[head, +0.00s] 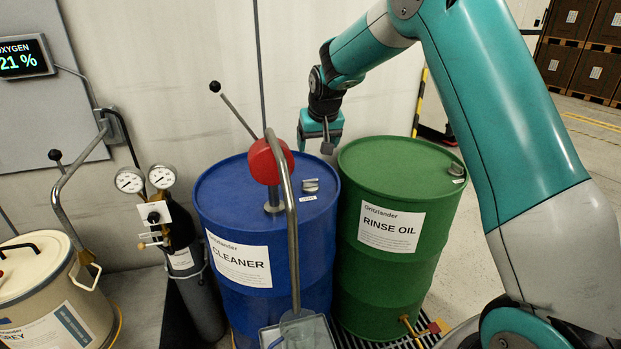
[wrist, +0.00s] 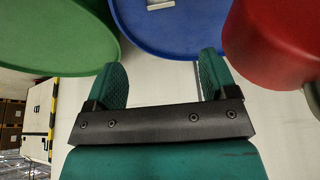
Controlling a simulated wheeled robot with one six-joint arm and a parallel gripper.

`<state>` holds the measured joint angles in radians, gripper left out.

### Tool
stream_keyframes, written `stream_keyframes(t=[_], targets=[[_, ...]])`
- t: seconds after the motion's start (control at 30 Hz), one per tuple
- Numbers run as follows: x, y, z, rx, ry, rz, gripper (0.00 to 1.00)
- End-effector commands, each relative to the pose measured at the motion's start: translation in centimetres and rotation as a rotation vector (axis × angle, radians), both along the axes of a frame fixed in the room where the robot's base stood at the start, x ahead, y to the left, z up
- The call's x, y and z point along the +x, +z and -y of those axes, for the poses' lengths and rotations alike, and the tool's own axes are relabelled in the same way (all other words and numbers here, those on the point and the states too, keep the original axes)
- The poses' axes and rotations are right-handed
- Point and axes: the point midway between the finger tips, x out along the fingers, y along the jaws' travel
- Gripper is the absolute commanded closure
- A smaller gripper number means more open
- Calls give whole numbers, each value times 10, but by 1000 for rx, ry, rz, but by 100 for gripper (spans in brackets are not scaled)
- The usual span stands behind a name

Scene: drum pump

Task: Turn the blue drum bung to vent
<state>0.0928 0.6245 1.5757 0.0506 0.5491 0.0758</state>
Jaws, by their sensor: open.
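The blue drum (head: 225,215) labelled CLEANER stands in the middle of the head view. Its bung (head: 311,186) is a grey piece on the right part of the lid, with a small white label (head: 309,198) in front of it. My gripper (head: 326,140) is open and empty, above and behind the gap between the blue and green drums, apart from the bung. In the wrist view, its two green fingers (wrist: 160,82) are spread. The blue lid (wrist: 180,30) shows beyond them, with a white label (wrist: 160,5) and part of a grey piece at the top edge.
A red pump head (head: 270,161) with a lever and curved pipe (head: 290,220) rises from the blue drum. The green RINSE OIL drum (head: 365,260) stands to the right. A gas cylinder (head: 195,285) with gauges stands left. A wall is close behind.

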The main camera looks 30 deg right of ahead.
Motion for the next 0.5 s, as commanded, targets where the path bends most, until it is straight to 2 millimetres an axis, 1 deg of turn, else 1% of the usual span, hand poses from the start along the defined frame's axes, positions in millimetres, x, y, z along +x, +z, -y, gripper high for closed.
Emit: stream_keyframes(t=[0.5], targets=[[41, -105, 7, 2, 4, -6, 21]])
